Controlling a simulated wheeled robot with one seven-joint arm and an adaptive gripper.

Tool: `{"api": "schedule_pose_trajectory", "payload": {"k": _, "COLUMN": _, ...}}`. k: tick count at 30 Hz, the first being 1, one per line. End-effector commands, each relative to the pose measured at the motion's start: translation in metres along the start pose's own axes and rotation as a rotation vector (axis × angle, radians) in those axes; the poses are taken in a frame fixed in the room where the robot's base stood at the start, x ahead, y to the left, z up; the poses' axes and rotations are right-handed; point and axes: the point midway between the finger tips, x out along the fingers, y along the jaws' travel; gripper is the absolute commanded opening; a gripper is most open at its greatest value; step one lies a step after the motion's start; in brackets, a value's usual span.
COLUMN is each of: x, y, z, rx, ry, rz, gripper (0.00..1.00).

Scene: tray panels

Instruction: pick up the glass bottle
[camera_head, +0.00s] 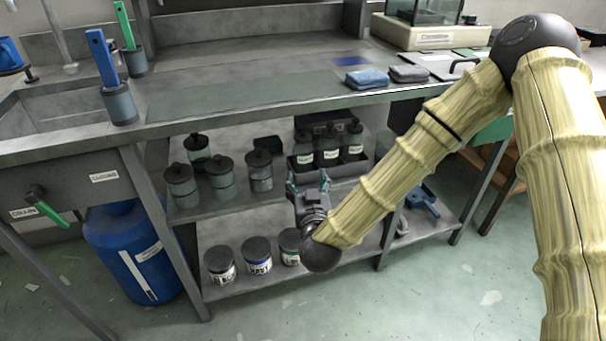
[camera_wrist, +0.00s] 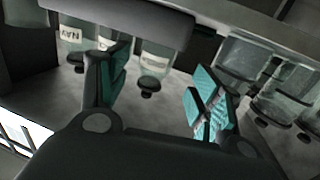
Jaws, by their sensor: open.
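Three glass bottles with dark caps and pale labels stand in a dark tray on the upper shelf under the bench: a left one (camera_head: 303,150), a middle one (camera_head: 328,148) and a right one (camera_head: 353,140). My gripper (camera_head: 308,182) is open and empty in front of the tray (camera_head: 345,170). In the wrist view, which shows things upside down, one bottle (camera_wrist: 155,62) appears between the open fingers (camera_wrist: 160,82) and beyond them. Another labelled bottle (camera_wrist: 75,40) is left of the fingers. The tray wall (camera_wrist: 120,15) hides the bottles' lower parts.
Several lidded glass jars (camera_head: 222,178) stand left of the tray; they show at right in the wrist view (camera_wrist: 245,55). The bench top (camera_head: 250,95) overhangs the shelf. A blue drum (camera_head: 130,250) is at left.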

Motion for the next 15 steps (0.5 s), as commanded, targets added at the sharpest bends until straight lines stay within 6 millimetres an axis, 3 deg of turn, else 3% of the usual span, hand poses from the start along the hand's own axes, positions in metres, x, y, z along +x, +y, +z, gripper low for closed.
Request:
{"api": "schedule_pose_trajectory", "payload": {"k": 8, "x": 0.015, "y": 0.000, "z": -0.005, "rx": -0.001, "ry": 0.043, "rz": 0.020, "gripper": 0.65}}
{"api": "schedule_pose_trajectory", "payload": {"k": 15, "x": 0.047, "y": 0.001, "z": -0.006, "rx": -0.002, "ry": 0.042, "rz": 0.021, "gripper": 0.65}}
